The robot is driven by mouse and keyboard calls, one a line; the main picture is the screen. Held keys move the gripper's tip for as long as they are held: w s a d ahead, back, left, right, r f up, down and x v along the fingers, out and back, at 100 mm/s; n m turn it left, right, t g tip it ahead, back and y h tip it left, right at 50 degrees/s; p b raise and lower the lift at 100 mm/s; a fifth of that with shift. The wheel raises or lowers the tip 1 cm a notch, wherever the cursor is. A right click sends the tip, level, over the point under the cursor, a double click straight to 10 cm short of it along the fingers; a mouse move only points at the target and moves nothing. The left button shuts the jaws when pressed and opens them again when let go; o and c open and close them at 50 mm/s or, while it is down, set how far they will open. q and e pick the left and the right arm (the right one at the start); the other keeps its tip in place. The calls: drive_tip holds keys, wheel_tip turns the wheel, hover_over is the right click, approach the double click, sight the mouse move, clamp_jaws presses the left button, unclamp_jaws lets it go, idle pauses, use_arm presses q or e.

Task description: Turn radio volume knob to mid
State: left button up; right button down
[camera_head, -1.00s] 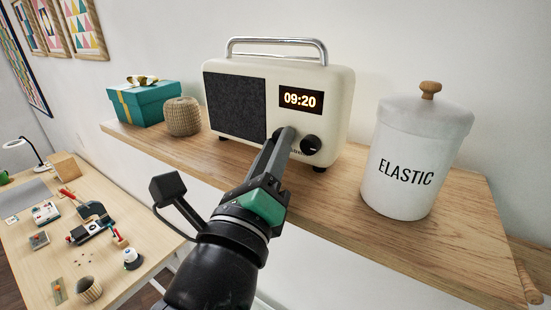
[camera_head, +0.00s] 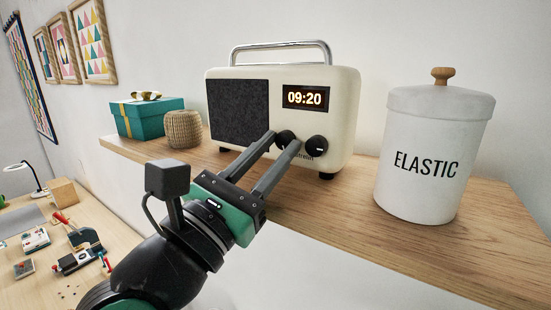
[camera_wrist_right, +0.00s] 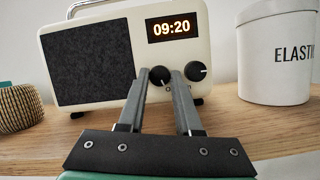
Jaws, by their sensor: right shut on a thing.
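The cream radio (camera_head: 345,105) stands on the wooden shelf, with a dark speaker cloth, a clock reading 09:20 and a chrome handle. Two black knobs sit on its lower right front. My right gripper (camera_head: 285,139) is shut on the left knob (camera_head: 286,135), one finger on each side of it. The same knob (camera_wrist_right: 160,75) shows between the fingertips in the right wrist view. The right knob (camera_head: 316,148) is free, just right of the fingers, with a light pointer mark (camera_wrist_right: 203,71). The left knob's pointer cannot be made out. My left gripper is not in view.
A white ELASTIC canister (camera_head: 432,150) stands to the radio's right on the shelf (camera_head: 400,245). A woven basket (camera_head: 183,129) and a teal gift box (camera_head: 148,117) stand to its left. A lower table (camera_head: 110,235) with small items lies at bottom left.

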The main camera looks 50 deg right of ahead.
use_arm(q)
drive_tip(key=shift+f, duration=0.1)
use_arm(e)
drive_tip(key=shift+w+m+g, duration=0.15)
drive_tip(key=shift+m+g, duration=0.75)
drive_tip(key=shift+m, duration=1.1)
drive_tip(key=c, duration=0.6)
unclamp_jaws()
